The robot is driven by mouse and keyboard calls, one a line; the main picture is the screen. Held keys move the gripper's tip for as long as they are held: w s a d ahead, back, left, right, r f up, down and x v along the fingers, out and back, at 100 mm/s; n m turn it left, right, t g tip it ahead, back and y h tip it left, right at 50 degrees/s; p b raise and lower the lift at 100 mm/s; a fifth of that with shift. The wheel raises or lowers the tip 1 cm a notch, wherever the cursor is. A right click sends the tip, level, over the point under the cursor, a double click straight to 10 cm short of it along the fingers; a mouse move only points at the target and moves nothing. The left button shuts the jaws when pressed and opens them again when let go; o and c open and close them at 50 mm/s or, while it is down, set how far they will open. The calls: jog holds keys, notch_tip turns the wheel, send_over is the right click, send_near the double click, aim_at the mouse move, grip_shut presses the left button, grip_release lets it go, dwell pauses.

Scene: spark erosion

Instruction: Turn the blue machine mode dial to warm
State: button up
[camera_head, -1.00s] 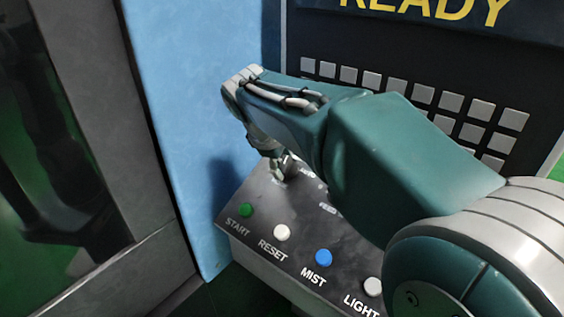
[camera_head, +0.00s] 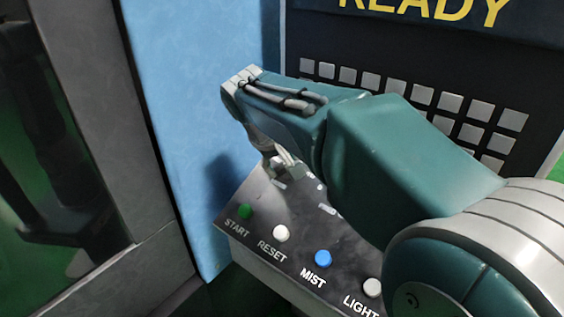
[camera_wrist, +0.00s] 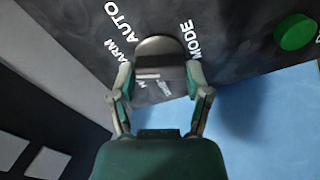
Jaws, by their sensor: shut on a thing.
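The mode dial (camera_wrist: 158,47) is a dark, round-topped knob in the wrist view, on the dark control panel. The word MODE (camera_wrist: 196,40) is beside it, AUTO (camera_wrist: 124,23) is at its upper left, and a label cut to "ARM" (camera_wrist: 123,53) is further down on the left. My gripper (camera_wrist: 160,75) is shut on the dial, one finger at each side. I cannot tell which label the dial points at. In the head view my gripper (camera_head: 284,168) is low over the back left of the panel, and the dial is hidden behind it.
The panel front carries a green START button (camera_head: 245,212), a white RESET button (camera_head: 281,233), a blue MIST button (camera_head: 323,257) and a grey LIGHT button (camera_head: 373,287). A blue wall (camera_head: 195,120) stands close on the left. A keypad (camera_head: 422,95) and READY screen (camera_head: 430,10) are behind my arm.

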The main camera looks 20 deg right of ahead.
jog(key=shift+s+f, duration=0.1)
jog(key=shift+f, duration=0.15)
jog(key=o, duration=1.2)
jog(key=shift+c, duration=0.2)
jog(key=shift+a+r, duration=0.1)
jog(key=v, duration=1.2)
